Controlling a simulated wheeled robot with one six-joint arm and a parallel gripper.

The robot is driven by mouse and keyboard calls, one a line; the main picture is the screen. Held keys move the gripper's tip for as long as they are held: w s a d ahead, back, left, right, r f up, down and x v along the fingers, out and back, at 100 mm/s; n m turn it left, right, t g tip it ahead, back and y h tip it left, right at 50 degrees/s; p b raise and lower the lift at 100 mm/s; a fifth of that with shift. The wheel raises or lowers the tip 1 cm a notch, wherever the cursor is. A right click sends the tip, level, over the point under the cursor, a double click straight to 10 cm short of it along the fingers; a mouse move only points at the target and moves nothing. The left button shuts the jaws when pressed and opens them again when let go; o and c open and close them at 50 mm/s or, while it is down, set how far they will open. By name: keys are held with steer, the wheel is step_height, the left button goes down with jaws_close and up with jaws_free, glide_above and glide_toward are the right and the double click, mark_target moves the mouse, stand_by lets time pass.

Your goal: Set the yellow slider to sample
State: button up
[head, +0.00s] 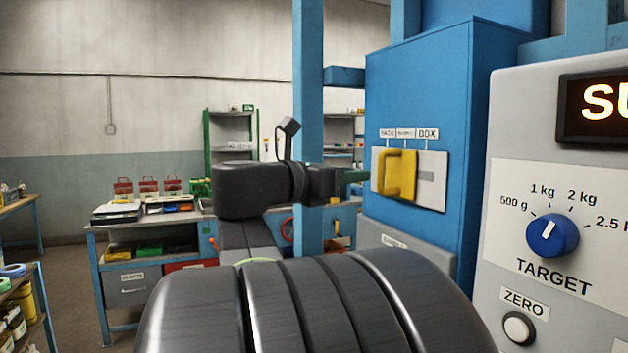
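The yellow slider (400,176) sits on a light plate (431,190) on the side of a blue cabinet (415,95). It has a raised handle and stands toward the left of the plate. A grey slot shows to its right. Three small labels (408,133) are above; the right one reads BOX, the left one seems to read SACK, and the middle one is too small to read surely. My gripper (352,178) is left of the slider and appears apart from it. Its fingers are small and dark here, so their opening is unclear.
A grey panel (508,225) with a blue TARGET knob (552,236), a ZERO button (519,328) and a lit display (600,104) stands at right. A blue post (308,80) rises behind my arm. A workbench (150,215) stands at back left.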

mark_target(379, 172)
steer(key=shift+v, duration=2.45)
steer(key=p+x, duration=0.1)
steer(key=x, duration=1.2)
steer(key=shift+w+d, duration=0.25)
steer(key=shift+d, duration=0.05)
